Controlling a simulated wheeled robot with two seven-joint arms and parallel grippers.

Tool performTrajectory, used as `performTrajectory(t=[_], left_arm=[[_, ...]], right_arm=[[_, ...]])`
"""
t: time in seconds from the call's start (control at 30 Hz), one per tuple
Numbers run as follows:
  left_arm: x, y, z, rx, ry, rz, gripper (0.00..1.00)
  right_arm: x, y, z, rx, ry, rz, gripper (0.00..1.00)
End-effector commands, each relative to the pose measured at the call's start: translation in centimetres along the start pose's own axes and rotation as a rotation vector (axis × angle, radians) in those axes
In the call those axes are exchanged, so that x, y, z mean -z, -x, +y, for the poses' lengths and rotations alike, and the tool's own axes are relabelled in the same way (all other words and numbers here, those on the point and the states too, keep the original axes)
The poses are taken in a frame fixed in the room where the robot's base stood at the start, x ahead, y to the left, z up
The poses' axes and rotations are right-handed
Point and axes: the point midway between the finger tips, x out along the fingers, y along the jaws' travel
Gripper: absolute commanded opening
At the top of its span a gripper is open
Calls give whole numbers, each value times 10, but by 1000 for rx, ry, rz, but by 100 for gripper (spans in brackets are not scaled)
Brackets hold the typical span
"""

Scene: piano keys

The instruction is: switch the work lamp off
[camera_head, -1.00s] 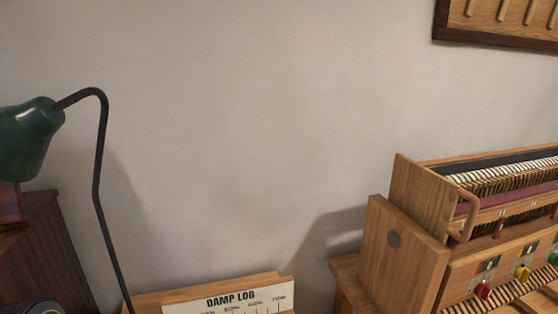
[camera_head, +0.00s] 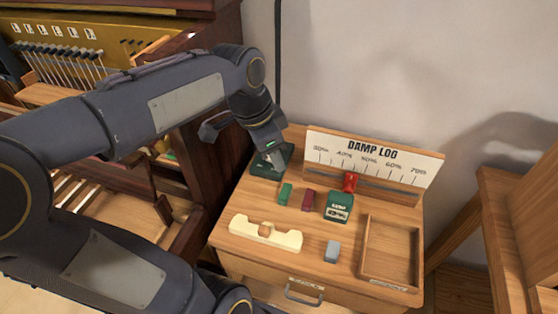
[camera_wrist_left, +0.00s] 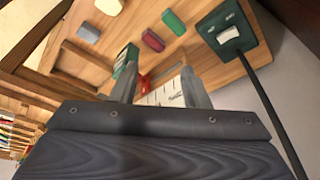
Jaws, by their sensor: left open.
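The work lamp's dark green base (camera_head: 262,165) sits at the back left of the wooden cabinet top, partly hidden behind my left gripper (camera_head: 277,152). Its dark stem (camera_head: 277,60) rises behind my arm; the lamp head is out of view. In the left wrist view the green base (camera_wrist_left: 212,42) carries a pale switch (camera_wrist_left: 228,33), with the stem running down to the right. My left gripper (camera_wrist_left: 162,88) is open, its two fingers apart with nothing between them, and the switch lies off to one side. The switch's setting cannot be told. My right gripper is not in view.
The cabinet top holds small green (camera_head: 285,193) and dark red (camera_head: 308,199) blocks, a green device (camera_head: 339,206), a red item (camera_head: 350,181), a cream holder (camera_head: 265,233), a grey block (camera_head: 332,251) and an open tray (camera_head: 391,279). The DAMP LOG board (camera_head: 372,158) stands behind.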

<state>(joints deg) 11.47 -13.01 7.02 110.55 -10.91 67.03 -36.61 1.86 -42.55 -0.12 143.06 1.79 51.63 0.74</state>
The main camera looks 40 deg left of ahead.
Motion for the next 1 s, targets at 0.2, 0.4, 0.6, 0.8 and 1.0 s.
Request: performTrajectory(t=[0.2,0.4,0.6,0.8,1.0], left_arm=[[24,-74,-97,-59,-455,-183,42],[28,-107,-140,-122,-657,-244,42],[24,-123,-146,-135,-693,-255,42],[15,-155,-144,-136,-692,-254,42],[9,-178,-143,-134,-691,-253,42]], right_arm=[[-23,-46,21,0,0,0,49],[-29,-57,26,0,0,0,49],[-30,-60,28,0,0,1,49],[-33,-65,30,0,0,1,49],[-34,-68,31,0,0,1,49]])
